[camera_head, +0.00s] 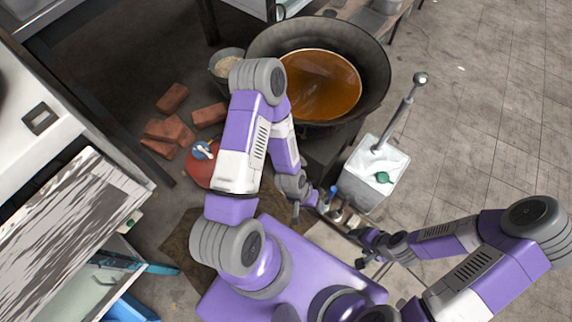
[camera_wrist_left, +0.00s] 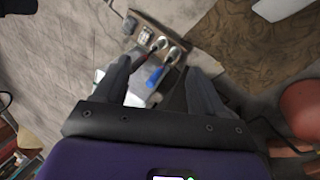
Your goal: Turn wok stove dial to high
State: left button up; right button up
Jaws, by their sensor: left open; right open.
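The wok (camera_head: 262,48) is a wide dark pan of brown liquid at the top middle of the head view. A blue handle (camera_head: 333,189) on metal stove fittings (camera_head: 346,217) shows below it; I cannot tell its setting. In the left wrist view the blue handle (camera_wrist_left: 155,77) lies between my left fingers, with the metal fittings (camera_wrist_left: 150,38) beyond. My left gripper (camera_head: 305,203) is open beside the handle; whether it touches is unclear. My right gripper (camera_head: 368,249) is open and empty, right of and below the fittings.
A grey-white box (camera_head: 362,190) with a pole stands right of the fittings. A red gas bottle (camera_head: 197,175) and several bricks (camera_head: 168,130) lie to the left, past my left arm.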

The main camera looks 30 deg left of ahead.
pick_arm(q)
jog(key=w+a+f+m+t+y, duration=0.2)
jog(key=w+a+f+t, duration=0.45)
jog(key=a+f, duration=0.35)
jog(key=w+a+f+m+t+y, duration=0.1)
jog(key=w+a+f+t+y, duration=0.1)
jog(key=w+a+f+t, duration=0.65)
jog(key=w+f+g+b, duration=0.2)
jog(key=w+f+b, duration=0.1)
jog(key=w+f, duration=0.2)
jog(key=shift+w+a+f+g, duration=0.15)
jog(key=shift+w+f+g, duration=0.2)
jog(key=shift+f, duration=0.55)
jog(key=c, duration=1.1)
jog(key=shift+o, duration=0.2)
